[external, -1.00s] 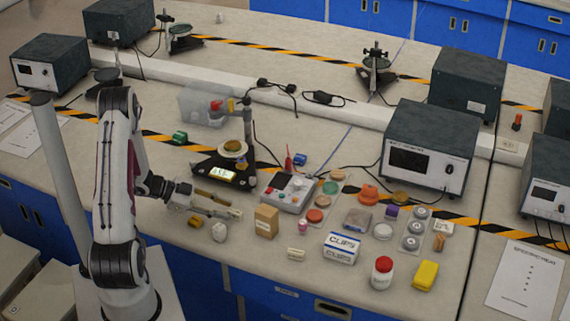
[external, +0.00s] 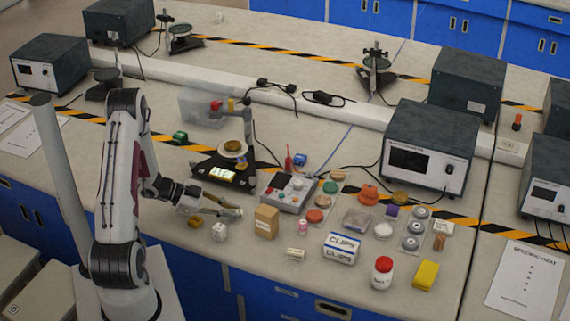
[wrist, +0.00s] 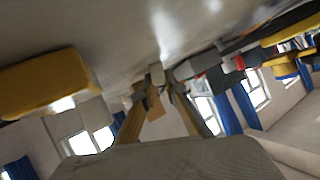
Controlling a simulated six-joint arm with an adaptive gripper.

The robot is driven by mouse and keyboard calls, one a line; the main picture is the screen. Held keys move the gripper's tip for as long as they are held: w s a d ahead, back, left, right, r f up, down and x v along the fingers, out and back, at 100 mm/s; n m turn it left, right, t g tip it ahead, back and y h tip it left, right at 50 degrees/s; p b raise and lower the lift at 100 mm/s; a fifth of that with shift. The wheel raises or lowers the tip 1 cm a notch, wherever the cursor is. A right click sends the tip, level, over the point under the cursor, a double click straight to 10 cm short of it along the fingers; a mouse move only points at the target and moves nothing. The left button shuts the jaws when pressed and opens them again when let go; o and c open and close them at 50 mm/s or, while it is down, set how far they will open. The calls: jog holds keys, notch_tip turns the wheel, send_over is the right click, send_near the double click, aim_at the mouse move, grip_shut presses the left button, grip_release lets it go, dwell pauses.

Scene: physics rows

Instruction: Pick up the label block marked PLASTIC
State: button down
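Two small pale label blocks show in the external view. One label block (external: 296,254) lies near the front of the bench, left of the CLIPS box. The other label block (external: 443,228) lies at the right, beyond the round weights. Their lettering is too small to read, so I cannot tell which is marked PLASTIC.
A white die-like block (external: 219,232) and an ochre block (external: 194,222) lie just below my gripper. The CLIPS box (external: 341,248), red-capped jar (external: 381,273) and yellow block (external: 425,275) stand along the front. A keypad device (external: 288,193) is behind the brown box.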

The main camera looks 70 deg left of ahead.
dwell(0.4)
notch_tip(320, 180, up, 10)
dwell(0.9)
